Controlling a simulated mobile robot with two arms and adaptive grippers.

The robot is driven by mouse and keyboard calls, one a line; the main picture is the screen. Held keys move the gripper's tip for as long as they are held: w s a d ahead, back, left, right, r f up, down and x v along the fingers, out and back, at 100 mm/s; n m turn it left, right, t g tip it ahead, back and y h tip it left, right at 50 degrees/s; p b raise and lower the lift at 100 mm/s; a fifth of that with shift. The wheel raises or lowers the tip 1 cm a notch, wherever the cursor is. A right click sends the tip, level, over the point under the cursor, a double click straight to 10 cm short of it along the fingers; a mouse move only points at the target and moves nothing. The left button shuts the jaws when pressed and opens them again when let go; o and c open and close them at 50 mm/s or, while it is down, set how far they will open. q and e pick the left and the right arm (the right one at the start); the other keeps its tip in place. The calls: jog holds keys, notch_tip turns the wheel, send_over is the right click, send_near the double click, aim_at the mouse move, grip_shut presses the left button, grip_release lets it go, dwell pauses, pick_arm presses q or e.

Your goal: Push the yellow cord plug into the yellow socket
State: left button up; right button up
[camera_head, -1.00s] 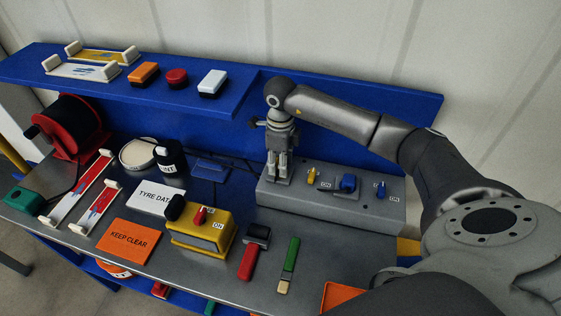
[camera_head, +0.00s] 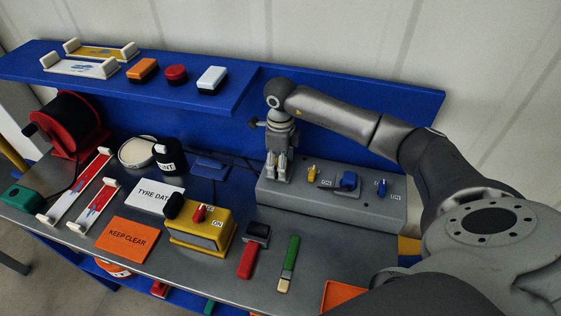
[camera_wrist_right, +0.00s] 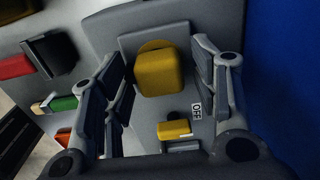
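My right gripper (camera_head: 276,178) points down over the left end of the long grey socket box (camera_head: 390,212). In the right wrist view, its fingers (camera_wrist_right: 160,85) are apart, one on each side of a rounded yellow block (camera_wrist_right: 160,74), which looks like the yellow plug. A narrow gap shows between the block and the fingers. Behind the block a yellow round edge, apparently the yellow socket (camera_wrist_right: 152,46), shows on a square grey plate. I cannot tell how deep the plug sits. The fingers hide it in the head view. My left gripper is out of view.
On the grey box are a yellow switch (camera_head: 312,173), a blue plug-like part (camera_head: 348,181) and a blue switch (camera_head: 382,187). A yellow box (camera_head: 200,240) with a red switch stands in front. A blue back wall (camera_head: 350,128) rises close behind the gripper.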

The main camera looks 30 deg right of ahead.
jog(key=shift+r, duration=0.1)
notch_tip(320, 180, up, 7)
jog(key=shift+r, duration=0.15)
dwell(0.5)
dwell(0.5)
